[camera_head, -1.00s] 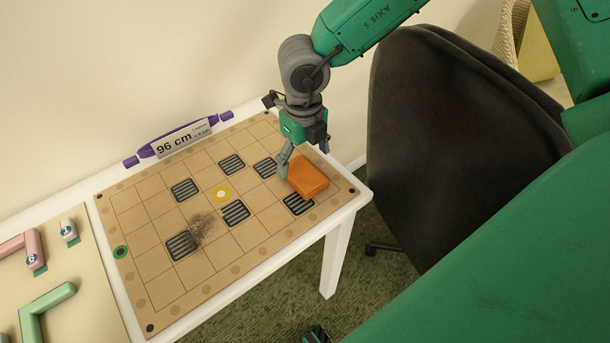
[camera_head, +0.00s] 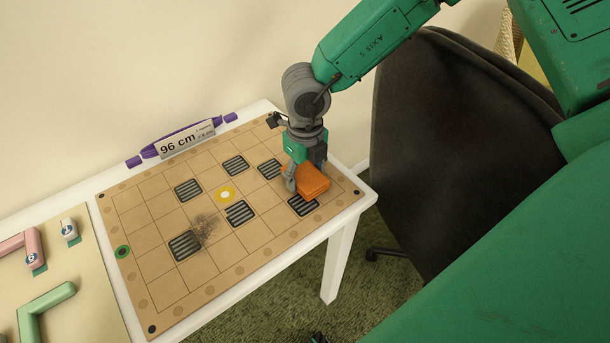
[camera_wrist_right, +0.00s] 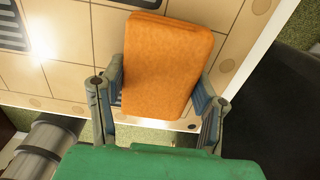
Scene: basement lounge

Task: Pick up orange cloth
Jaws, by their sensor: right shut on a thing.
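The orange cloth (camera_head: 311,181) is a folded block on the tan grid board (camera_head: 163,283), near its right end. It fills the middle of the right wrist view (camera_wrist_right: 165,65). My right gripper (camera_head: 304,184) is down over the cloth from above and shut on it. In the right wrist view its fingers (camera_wrist_right: 160,100) lie on both sides of the cloth. I cannot tell whether the cloth is lifted off the board. My left gripper cannot be made out in these views.
A purple holder with a "96 cm" label (camera_head: 187,140) stands at the board's back edge. A second board (camera_head: 90,300) with pink and green pipe pieces is at left. A dark chair (camera_head: 455,140) stands close to the table's right end. Dark slotted grates mark the grid.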

